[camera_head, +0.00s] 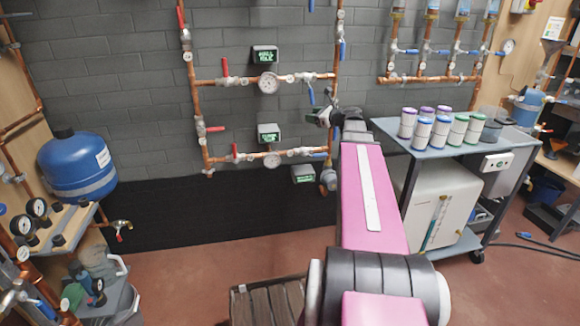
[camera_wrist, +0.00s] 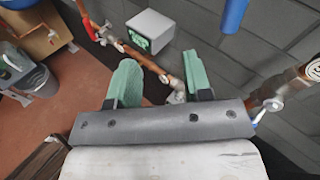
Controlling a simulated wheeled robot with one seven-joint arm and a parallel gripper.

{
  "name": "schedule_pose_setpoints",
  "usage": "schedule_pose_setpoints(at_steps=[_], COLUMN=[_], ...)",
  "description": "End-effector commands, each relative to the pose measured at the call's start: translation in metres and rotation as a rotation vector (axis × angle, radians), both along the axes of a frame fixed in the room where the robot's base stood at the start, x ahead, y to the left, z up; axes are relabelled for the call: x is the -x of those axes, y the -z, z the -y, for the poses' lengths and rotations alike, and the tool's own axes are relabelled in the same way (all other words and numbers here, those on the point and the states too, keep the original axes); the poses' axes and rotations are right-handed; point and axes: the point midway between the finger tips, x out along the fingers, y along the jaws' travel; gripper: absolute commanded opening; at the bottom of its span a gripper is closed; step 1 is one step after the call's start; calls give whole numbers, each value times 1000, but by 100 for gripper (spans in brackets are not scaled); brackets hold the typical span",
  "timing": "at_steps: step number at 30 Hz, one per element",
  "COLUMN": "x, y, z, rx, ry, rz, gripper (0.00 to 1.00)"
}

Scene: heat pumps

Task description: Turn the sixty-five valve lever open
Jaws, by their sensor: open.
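My gripper (camera_head: 322,117) is open, in front of the piping on the grey wall at the end of my pink arm. In the wrist view its two green fingers (camera_wrist: 162,84) are apart, with a copper pipe and a silver fitting (camera_wrist: 176,96) showing between them. A blue lever (camera_head: 311,94) stands just above my gripper, and a blue lever (camera_wrist: 233,14) hangs at the top of the wrist view. Red levers sit on the left pipes (camera_head: 225,67), (camera_head: 215,129), (camera_head: 235,151). I cannot read which lever is labelled sixty-five.
Green-lit displays hang by the pipes (camera_head: 265,54), (camera_head: 268,132), (camera_head: 303,173); one shows in the wrist view (camera_wrist: 150,30). Round gauges sit on the pipes (camera_head: 268,82). A cart (camera_head: 400,136) with several canisters stands right. A blue tank (camera_head: 78,168) is at left.

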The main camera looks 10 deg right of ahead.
Motion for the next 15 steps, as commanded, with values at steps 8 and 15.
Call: schedule_pose_setpoints(at_steps=[8,15], x=[11,23], y=[37,68], z=[-30,-53], rx=[187,348], ry=[-82,-167], rz=[-1,3], gripper=[45,45])
